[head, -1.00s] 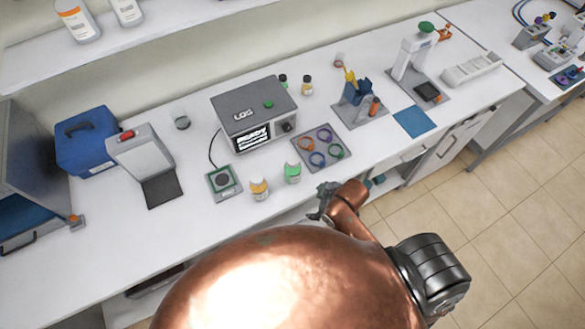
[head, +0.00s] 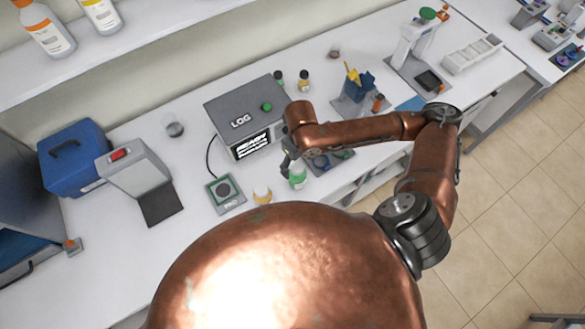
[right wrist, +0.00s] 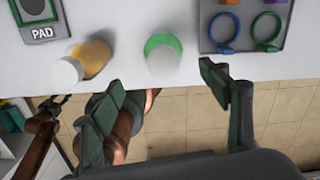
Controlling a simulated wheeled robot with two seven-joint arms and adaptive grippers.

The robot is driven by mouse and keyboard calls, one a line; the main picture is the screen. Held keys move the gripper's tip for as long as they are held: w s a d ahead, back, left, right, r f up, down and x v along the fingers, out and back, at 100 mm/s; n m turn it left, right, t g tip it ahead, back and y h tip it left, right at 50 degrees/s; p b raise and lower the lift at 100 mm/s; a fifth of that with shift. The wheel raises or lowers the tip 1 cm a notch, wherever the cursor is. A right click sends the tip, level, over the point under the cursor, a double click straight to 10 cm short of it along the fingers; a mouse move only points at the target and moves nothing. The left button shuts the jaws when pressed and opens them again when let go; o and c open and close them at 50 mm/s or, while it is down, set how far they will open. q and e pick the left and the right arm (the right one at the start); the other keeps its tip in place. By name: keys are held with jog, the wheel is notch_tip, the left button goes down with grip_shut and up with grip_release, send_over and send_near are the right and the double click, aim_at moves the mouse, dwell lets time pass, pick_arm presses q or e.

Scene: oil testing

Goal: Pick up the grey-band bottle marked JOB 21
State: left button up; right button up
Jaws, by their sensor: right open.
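No JOB 21 marking is legible, and I cannot tell for sure which bottle has a grey band. A small greyish container (head: 175,128) stands alone behind the scale; its band cannot be made out. My right gripper (head: 288,160) is open and empty, beside the green-band bottle (head: 298,178) at the bench's front edge. In the right wrist view, this white-capped bottle (right wrist: 163,62) is just beyond and between the open fingers (right wrist: 161,80). An orange-band bottle (head: 262,193) stands to its left. Part of my left arm and gripper (right wrist: 52,104) shows small in the right wrist view.
A grey LOG instrument (head: 241,112) stands behind the front bottles, with two dark-capped bottles (head: 304,80) behind it. A PAD plate (head: 226,193) lies left of them. A ring tray (head: 343,153) is partly hidden by my right forearm. Clear bench lies around the greyish container.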

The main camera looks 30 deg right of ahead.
aim_at(297, 167)
jog(key=shift+w+d+f+n, duration=0.15)
jog(key=shift+w+f, duration=0.2)
jog(key=shift+f, duration=0.2)
jog(key=shift+w+d+f+n, duration=0.15)
jog(key=shift+w+f, duration=0.2)
jog(key=shift+f, duration=0.15)
jog(key=shift+s+f, duration=0.25)
jog(key=shift+s, duration=0.05)
notch_tip(297, 167, down, 4)
jog(key=shift+w+a+f+p, duration=0.1)
jog(key=shift+f+p, duration=0.1)
jog(key=shift+p, duration=0.45)
jog(key=shift+f, duration=0.25)
jog(key=shift+c, duration=1)
jog(key=c, duration=0.8)
pick_arm(q)
jog(key=shift+a+r, duration=0.1)
jog(key=shift+r, duration=0.55)
pick_arm(e)
grip_shut()
